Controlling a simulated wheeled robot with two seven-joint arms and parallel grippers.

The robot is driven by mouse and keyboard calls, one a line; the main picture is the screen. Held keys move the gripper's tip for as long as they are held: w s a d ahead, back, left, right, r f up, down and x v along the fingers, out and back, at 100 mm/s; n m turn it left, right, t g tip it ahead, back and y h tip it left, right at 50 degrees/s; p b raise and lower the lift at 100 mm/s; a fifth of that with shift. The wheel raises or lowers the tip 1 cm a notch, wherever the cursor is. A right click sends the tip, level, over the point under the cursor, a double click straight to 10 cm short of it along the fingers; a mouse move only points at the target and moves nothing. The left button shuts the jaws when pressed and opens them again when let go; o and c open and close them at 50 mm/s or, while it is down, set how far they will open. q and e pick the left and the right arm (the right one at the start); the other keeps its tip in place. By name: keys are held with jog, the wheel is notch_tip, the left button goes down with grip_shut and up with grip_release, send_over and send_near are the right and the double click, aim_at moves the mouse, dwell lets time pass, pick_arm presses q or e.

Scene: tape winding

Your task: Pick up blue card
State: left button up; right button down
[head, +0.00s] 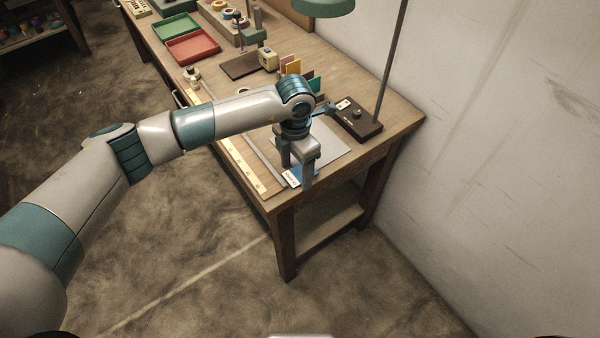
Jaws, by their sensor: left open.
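A small blue card (299,172) with a pale printed part lies at the near corner of the workbench. My left gripper (295,171) points down over it with its two fingers apart, one on either side of the card. The fingers hide part of the card, and I cannot tell whether they touch it. My right gripper is not in view.
A grey mat (338,149) lies beside the gripper, and a pale ruler strip (244,168) runs along the front edge. The lamp's dark base (357,127) and upright colored cards (293,64) stand behind. Red (192,47) and green (175,27) trays lie farther off.

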pick_arm(q)
jog(key=c, duration=1.1)
jog(key=shift+c, duration=0.5)
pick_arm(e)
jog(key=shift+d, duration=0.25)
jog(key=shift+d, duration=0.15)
